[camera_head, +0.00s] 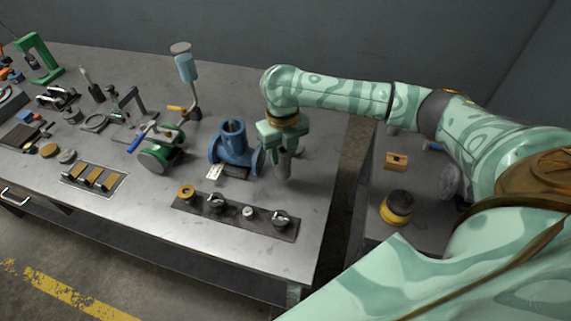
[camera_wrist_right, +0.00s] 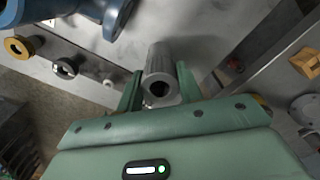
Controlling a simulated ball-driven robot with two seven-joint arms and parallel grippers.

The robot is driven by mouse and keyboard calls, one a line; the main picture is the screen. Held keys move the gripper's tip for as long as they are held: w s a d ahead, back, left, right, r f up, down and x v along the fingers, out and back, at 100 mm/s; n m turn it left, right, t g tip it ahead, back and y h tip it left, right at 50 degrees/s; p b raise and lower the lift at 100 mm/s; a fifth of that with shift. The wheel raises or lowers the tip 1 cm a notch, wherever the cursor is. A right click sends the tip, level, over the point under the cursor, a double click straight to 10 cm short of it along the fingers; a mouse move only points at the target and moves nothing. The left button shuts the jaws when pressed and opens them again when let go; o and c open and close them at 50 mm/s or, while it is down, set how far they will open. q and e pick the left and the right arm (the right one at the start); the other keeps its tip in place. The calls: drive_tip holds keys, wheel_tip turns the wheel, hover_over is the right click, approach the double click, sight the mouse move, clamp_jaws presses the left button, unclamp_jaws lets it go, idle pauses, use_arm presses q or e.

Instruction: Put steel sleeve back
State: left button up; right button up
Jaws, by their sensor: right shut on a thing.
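The steel sleeve (camera_wrist_right: 160,62), a grey hollow cylinder with a dark bore, is between the fingers of my right gripper (camera_wrist_right: 158,88) in the right wrist view. My right gripper (camera_head: 285,150) is shut on it, and the sleeve (camera_head: 285,166) points down over the right part of the bench in the head view. I cannot tell whether its lower end touches the bench. A dark strip board (camera_head: 236,221) near the front edge carries a brass ring (camera_head: 187,191) and several round steel parts. My left gripper is not in view.
A blue flanged pipe body (camera_head: 232,145) stands just left of the gripper. A green valve (camera_head: 160,155) is farther left. A gap separates the steel bench (camera_head: 320,190) from a second table with a yellow-black round part (camera_head: 397,207) and a wooden block (camera_head: 396,160).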

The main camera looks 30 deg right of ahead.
sight(287, 161)
drive_tip(key=f, duration=0.1)
drive_tip(key=d+f+b, duration=0.1)
drive_tip(key=f, duration=0.1)
drive_tip(key=f+b, duration=0.1)
drive_tip(key=f, duration=0.1)
drive_tip(key=shift+w+d, duration=0.25)
drive_tip(key=shift+w, duration=0.15)
drive_tip(key=shift+r, duration=0.1)
drive_tip(key=o, duration=1.1)
wheel_tip(287, 161, up, 12)
drive_tip(key=p, duration=0.4)
drive_tip(key=shift+s+p, duration=0.1)
drive_tip(key=shift+p, duration=0.2)
